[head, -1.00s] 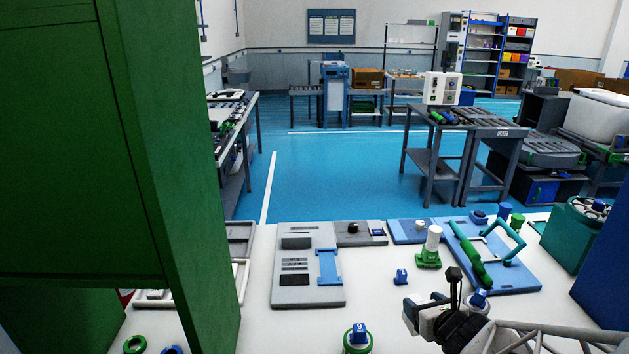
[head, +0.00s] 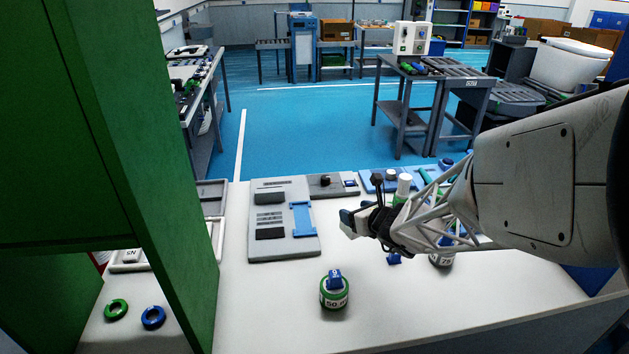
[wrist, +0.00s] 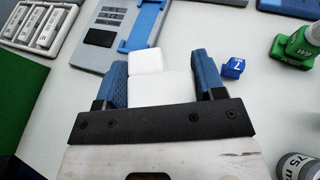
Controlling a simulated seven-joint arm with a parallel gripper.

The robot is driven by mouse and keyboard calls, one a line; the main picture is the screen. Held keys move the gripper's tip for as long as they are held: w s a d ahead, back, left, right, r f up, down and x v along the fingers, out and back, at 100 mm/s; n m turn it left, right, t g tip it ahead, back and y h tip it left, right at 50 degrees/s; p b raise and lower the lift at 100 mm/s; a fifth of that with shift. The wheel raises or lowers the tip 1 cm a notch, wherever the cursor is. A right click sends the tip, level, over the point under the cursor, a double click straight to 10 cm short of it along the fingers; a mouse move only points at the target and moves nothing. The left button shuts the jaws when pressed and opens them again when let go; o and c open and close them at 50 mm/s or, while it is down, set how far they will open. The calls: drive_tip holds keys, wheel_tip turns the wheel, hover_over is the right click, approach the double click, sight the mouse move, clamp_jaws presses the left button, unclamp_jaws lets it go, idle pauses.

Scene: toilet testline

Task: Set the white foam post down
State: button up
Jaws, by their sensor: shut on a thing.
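My gripper (wrist: 159,68) is shut on the white foam post (wrist: 148,88), which sits between its two blue fingers in the wrist view. The post is plain white and blocky, and its far end sticks out past the fingertips. In the head view my gripper (head: 358,214) is over the white table, right of the grey panel, with a white end of the post (head: 348,229) showing below the fingers. The rest of the post is hidden by the gripper there. I cannot tell whether the post touches the table.
A grey panel with a blue bracket (head: 303,219) lies left of my gripper. A small blue block (wrist: 233,68) and a green base (wrist: 293,50) are to the right. Bare white table (head: 265,310) lies front left.

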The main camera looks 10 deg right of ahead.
drive_tip(key=shift+f, duration=0.1)
idle(0.3)
drive_tip(key=shift+f, duration=2.85)
drive_tip(key=shift+f, duration=2.1)
drive_tip(key=shift+f, duration=0.15)
drive_tip(key=o, duration=0.9)
drive_tip(key=shift+r, duration=0.2)
